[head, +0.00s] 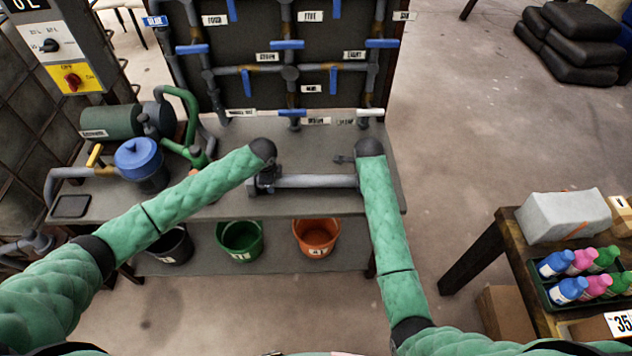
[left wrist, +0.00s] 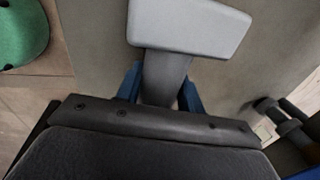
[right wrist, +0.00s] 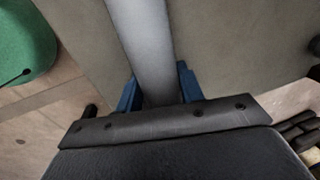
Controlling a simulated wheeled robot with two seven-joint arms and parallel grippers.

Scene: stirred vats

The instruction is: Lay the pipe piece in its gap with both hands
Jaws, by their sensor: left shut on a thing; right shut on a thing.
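The pipe piece (head: 315,181) is a grey tube lying roughly level across the front of the bench, between my two hands. My left gripper (head: 265,182) is shut on it near its left end; the left wrist view shows its blue fingers either side of the grey tube, with a wide pale end (left wrist: 190,25) beyond. My right gripper (head: 361,178) is shut on the tube near its right end; the right wrist view shows the tube (right wrist: 143,45) between the blue fingers. I cannot tell whether the piece touches the bench. The gap is not clearly visible.
The grey bench (head: 225,207) carries a green pump (head: 112,121) and a blue-lidded vessel (head: 140,158). A dark pipe panel (head: 330,55) stands behind. Green (head: 240,240) and orange (head: 317,236) buckets sit below. A wooden table (head: 505,240) with bottles is right; the floor between is clear.

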